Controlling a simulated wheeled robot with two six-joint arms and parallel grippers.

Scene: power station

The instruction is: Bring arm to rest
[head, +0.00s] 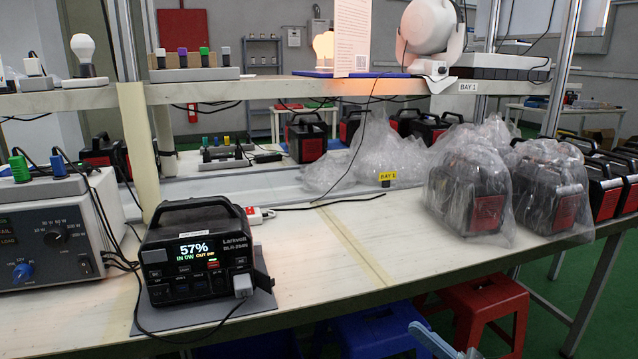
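A pale blue-grey part (436,342), apparently the tip of my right gripper, pokes up at the bottom edge, right of centre. It is in front of the stools below the bench edge and touches nothing that I can see. Most of it is cut off by the frame, so whether it is open or shut does not show. My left gripper and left arm are not in view. A black power station (203,252) with a lit display reading 57% stands on a grey mat (215,312) at the front left of the bench, with a plug in its front.
The bench (330,240) is clear in its middle. A grey instrument box (50,240) with cables stands at left. Plastic-wrapped power stations (470,190) stand at right. A shelf (240,92) crosses above. Red (490,305) and blue (370,333) stools stand below the front edge.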

